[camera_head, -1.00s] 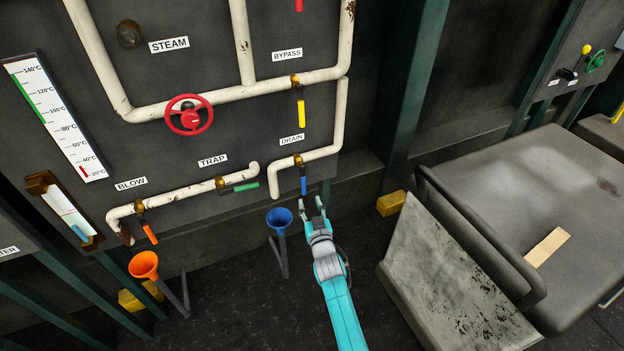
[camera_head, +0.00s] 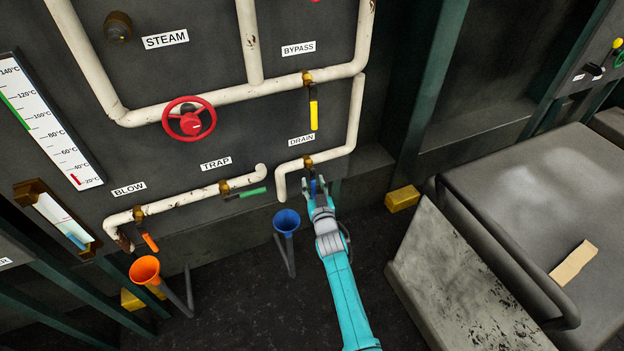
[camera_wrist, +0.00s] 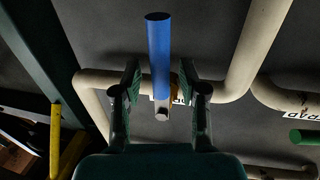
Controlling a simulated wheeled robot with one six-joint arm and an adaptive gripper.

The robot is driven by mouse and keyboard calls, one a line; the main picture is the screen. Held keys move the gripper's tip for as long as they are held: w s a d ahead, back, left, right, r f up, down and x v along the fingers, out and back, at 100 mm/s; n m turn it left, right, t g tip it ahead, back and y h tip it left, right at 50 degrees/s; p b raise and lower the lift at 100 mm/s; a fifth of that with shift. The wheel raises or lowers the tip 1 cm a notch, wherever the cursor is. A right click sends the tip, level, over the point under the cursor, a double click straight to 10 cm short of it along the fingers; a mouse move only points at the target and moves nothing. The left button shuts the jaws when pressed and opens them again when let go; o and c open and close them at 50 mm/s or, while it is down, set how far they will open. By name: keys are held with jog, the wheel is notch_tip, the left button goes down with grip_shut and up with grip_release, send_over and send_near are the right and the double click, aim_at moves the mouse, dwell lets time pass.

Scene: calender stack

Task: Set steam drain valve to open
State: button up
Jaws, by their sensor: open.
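The steam drain valve has a brass body (camera_head: 307,161) on the white pipe under the DRAIN label (camera_head: 301,140). Its blue lever (camera_head: 313,186) hangs down from the body, in line with the short vertical pipe end beside it. In the wrist view the blue lever (camera_wrist: 159,55) stands between the two fingers of my gripper (camera_wrist: 160,95). The fingers are spread with a gap on each side of the lever. In the head view my gripper (camera_head: 316,191) is at the lever and partly hides it.
A blue funnel (camera_head: 287,222) stands just left of my gripper. The TRAP valve's green lever (camera_head: 252,192) and the BYPASS valve's yellow lever (camera_head: 313,115) are near. A red handwheel (camera_head: 189,121) is up left. A grey bench (camera_head: 510,190) stands at right.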

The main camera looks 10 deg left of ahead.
grip_shut()
jog(key=shift+d, duration=0.1)
dwell(0.3)
jog(key=shift+w+d+r+n+y, duration=0.5)
jog(key=shift+d+r+n+y, duration=0.3)
jog(key=shift+n, duration=2.55)
jog(key=shift+w+d+r+n+y, duration=0.55)
jog(key=shift+r+n, duration=0.4)
jog(key=shift+n, duration=2.45)
jog(key=shift+w+d+r+n+y, duration=0.4)
jog(key=shift+d+r+n+y, duration=0.35)
jog(key=shift+n, duration=2.6)
jog(key=shift+a+r, duration=0.1)
jog(key=shift+r, duration=0.05)
grip_release()
